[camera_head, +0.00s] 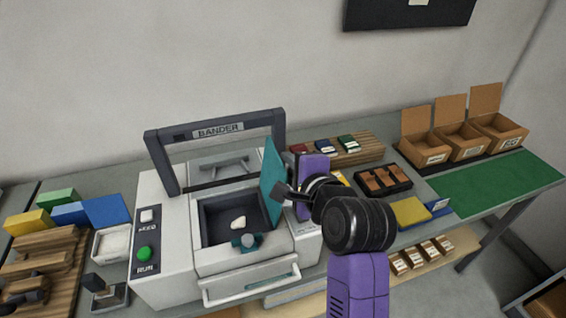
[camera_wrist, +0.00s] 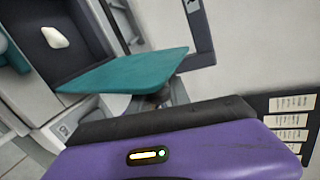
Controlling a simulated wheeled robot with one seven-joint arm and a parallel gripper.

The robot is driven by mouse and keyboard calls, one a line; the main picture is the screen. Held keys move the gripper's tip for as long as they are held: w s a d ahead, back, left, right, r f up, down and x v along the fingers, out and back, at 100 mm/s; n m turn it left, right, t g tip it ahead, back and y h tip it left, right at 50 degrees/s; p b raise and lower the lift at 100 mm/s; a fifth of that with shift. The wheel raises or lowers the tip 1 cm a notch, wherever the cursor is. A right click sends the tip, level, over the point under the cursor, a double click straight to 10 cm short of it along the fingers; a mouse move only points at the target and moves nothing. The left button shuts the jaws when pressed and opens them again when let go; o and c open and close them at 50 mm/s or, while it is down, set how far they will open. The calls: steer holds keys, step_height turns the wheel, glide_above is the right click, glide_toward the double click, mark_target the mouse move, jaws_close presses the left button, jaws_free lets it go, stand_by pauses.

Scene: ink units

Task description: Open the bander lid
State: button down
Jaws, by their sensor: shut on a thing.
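The bander (camera_head: 165,225) is a pale machine with a dark arch labelled BANDER over its back. Its teal lid (camera_head: 272,180) stands steeply up at the right side of the dark chamber, so the chamber is uncovered. A small white piece (camera_head: 238,222) lies inside. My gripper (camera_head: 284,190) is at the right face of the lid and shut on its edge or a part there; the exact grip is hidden. In the wrist view the lid (camera_wrist: 125,70) is a teal plate just beyond my gripper, with the white piece (camera_wrist: 55,38) behind it.
A green RUN button (camera_head: 145,254) and a white button (camera_head: 147,216) are on the bander's left. Colored blocks (camera_head: 62,210) stand further left. Right of my arm are a dark tray (camera_head: 370,181), open cardboard boxes (camera_head: 425,145) and a clear green mat (camera_head: 495,185).

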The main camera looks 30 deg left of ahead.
steer(key=shift+w+d, duration=0.1)
stand_by(0.4)
steer(key=c, duration=1.3)
jaws_free()
steer(key=shift+b+v, duration=0.6)
steer(key=shift+v, duration=3.25)
